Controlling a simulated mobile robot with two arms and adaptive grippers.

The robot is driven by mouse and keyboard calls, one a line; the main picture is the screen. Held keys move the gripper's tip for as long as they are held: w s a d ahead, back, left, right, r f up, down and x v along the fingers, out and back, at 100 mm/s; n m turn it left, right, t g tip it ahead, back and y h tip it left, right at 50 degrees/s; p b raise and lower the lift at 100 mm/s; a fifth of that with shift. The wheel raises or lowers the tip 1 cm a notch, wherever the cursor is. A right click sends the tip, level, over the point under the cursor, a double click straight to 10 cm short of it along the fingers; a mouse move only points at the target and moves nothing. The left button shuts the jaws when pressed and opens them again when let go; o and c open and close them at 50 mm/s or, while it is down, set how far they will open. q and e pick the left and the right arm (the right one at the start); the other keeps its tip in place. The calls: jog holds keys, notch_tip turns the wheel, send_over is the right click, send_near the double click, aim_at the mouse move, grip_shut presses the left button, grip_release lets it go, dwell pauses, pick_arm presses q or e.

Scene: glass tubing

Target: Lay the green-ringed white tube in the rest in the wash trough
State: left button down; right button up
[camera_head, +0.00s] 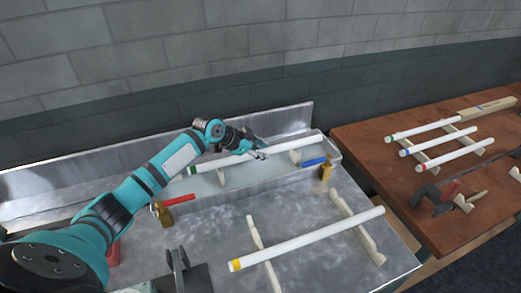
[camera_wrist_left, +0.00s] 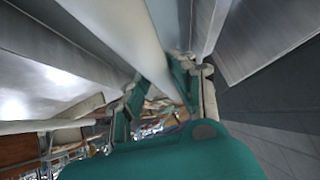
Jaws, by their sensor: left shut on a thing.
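A white tube with a green ring (camera_head: 285,146) lies slanting over the wash trough (camera_head: 262,186), its ringed end to the left. Two pale notched supports of the rest (camera_head: 221,178) stand under it in the trough. I cannot tell whether the tube touches both supports. My left gripper (camera_head: 258,154) is shut on the tube near its middle, coming from behind and above. In the left wrist view the white tube (camera_wrist_left: 125,40) runs between the teal fingers (camera_wrist_left: 160,98).
A yellow-ringed tube (camera_head: 310,238) lies on two supports in front. Brass taps with red (camera_head: 184,202) and blue (camera_head: 314,162) handles stand at the trough's front edge. Several ringed tubes (camera_head: 430,151) lie on a rack on the brown table (camera_head: 365,140). A metal wall rises behind the trough.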

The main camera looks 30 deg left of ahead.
pick_arm(q)
jog(key=c, duration=1.1)
grip_release()
jog(key=shift+c, duration=0.2)
jog(key=shift+o, duration=0.3)
jog(key=shift+r, duration=0.1)
jog(key=shift+r, duration=0.15)
jog(key=b+v, duration=0.1)
jog(key=v, duration=1.1)
jog(key=shift+r+b, duration=0.4)
